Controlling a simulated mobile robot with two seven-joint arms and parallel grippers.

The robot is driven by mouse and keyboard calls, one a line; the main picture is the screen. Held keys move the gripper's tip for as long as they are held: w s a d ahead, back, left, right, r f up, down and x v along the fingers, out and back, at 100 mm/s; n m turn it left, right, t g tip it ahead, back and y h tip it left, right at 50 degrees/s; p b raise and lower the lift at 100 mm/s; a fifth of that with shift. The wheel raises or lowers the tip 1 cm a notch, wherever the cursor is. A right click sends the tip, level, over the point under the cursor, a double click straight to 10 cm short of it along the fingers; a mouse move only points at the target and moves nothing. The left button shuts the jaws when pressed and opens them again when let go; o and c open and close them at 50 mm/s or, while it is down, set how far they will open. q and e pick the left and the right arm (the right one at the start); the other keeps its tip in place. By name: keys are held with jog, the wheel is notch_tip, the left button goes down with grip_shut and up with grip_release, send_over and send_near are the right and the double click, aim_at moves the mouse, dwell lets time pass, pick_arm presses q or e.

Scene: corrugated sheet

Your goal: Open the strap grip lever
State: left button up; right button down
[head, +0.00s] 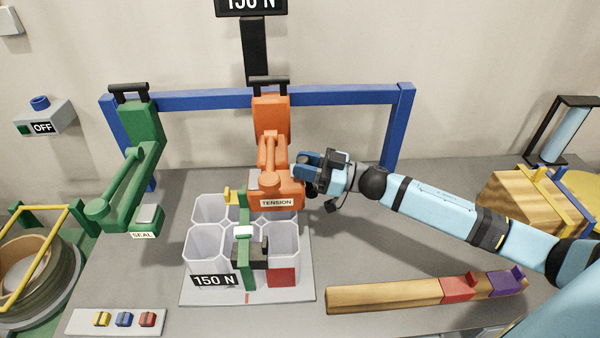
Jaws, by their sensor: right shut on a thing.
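The orange tension tool (283,194), labelled TENSION, hangs from the blue frame over a block of clear cylinders (207,250). An orange arm-like handle (269,150) runs along its front. No part is labelled as the strap grip lever, so I cannot tell for sure which part it is. My right gripper (305,172) is at the right side of the tension tool, shut on a part there. Its fingers and the dark gripper body hide that part. My left gripper is not in view.
A green SEAL tool (124,180) hangs at left from the blue frame (340,96). A green strap piece (246,272) with a black clip crosses the cylinders. A wooden bar (385,296) lies front right. A button plate (120,321) is front left.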

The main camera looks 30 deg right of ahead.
jog(key=shift+s+d+f+m+t+y+b, duration=0.3)
jog(key=shift+d+t+y+b, duration=0.25)
jog(key=shift+b, duration=0.35)
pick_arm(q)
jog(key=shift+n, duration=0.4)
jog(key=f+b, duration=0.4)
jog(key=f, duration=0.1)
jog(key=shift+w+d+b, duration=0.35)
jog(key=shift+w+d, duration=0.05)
pick_arm(e)
jog(key=d+m+t, duration=0.1)
jog(key=s+d+t+y, duration=0.1)
jog(key=t, duration=0.1)
jog(key=d+m+t+y, duration=0.1)
jog(key=t, duration=0.1)
jog(key=shift+s+d+m+y, duration=0.25)
jog(key=shift+s+d+m, duration=0.05)
jog(key=shift+s, duration=0.05)
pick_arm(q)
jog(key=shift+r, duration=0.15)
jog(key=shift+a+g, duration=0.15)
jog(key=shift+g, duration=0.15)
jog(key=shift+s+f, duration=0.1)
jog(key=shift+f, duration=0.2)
pick_arm(e)
jog(key=c, duration=0.8)
grip_release()
